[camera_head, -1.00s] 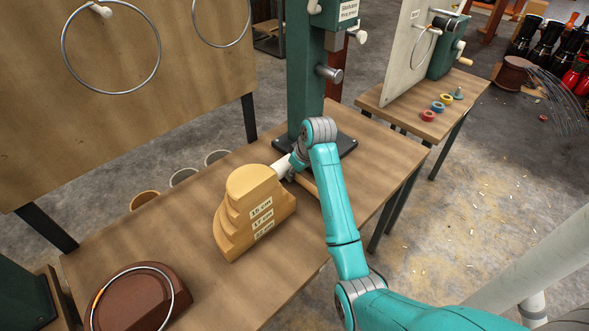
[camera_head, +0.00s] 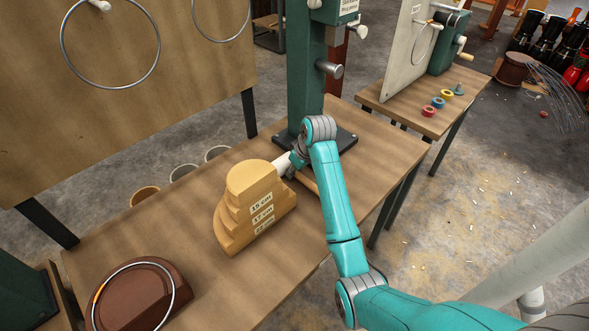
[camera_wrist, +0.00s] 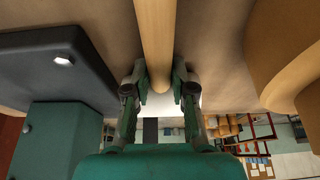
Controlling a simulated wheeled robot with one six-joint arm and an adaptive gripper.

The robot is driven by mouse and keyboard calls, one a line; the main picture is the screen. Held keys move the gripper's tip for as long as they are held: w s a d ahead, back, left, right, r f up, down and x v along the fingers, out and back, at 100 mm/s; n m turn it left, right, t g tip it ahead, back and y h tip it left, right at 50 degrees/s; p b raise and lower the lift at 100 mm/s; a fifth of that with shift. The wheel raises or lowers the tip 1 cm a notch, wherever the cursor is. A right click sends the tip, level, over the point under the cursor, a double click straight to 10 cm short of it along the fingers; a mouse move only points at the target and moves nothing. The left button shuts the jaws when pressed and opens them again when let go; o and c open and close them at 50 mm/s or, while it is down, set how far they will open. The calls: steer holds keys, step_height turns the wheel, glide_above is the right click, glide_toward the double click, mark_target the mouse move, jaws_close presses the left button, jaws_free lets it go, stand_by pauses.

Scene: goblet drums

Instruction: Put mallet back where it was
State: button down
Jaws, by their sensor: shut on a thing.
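The mallet shows as a pale wooden handle (camera_wrist: 156,30) in the wrist view, running from between my fingers toward the top edge. My gripper (camera_wrist: 159,82) is shut on this handle, with one finger on each side near its rounded end. In the head view a short piece of the handle (camera_head: 307,181) shows low over the workbench (camera_head: 310,240), between the stepped wooden block and the green post. I cannot tell whether the mallet touches the bench.
The stepped wooden block (camera_head: 252,205) with size labels stands left of my gripper. The green post (camera_head: 305,80) on its dark base plate (camera_head: 342,141) stands behind it. A brown round form with a metal ring (camera_head: 135,300) lies at the front left. The bench's right part is clear.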

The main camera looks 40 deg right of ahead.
mark_target(301, 175)
steer(key=c, duration=0.9)
jaws_free()
steer(key=v, duration=0.7)
steer(key=shift+s+r, duration=0.1)
steer(key=shift+r, duration=0.15)
steer(key=shift+s, duration=0.1)
